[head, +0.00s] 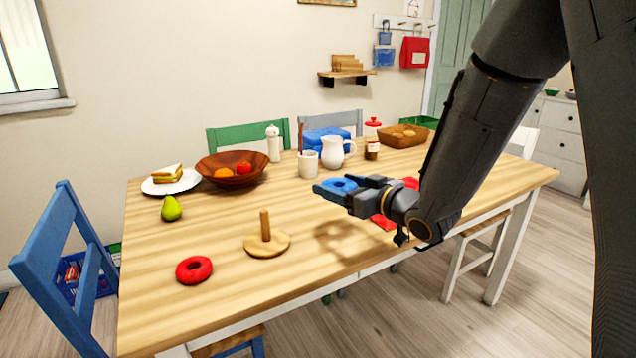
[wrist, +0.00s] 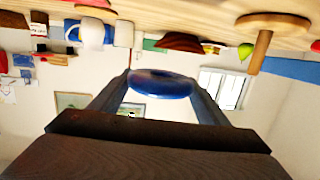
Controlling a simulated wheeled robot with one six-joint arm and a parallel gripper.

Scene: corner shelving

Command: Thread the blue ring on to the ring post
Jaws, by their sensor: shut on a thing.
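My gripper (head: 343,192) is shut on the blue ring (head: 340,184) and holds it flat above the table. In the wrist view the blue ring (wrist: 162,83) sits between the two fingers. The ring post (head: 265,226) is an upright wooden peg on a round base, standing bare on the table to the left of my gripper. The ring post also shows upside down at the upper right of the wrist view (wrist: 260,50). The ring is apart from the post.
A red ring (head: 194,269) lies left of the post near the table's front edge. A pear (head: 171,208), a sandwich plate (head: 158,188), a wooden bowl (head: 215,165), a mug (head: 308,164) and a white jug (head: 333,152) stand farther back. The table (head: 220,225) is clear around the post.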

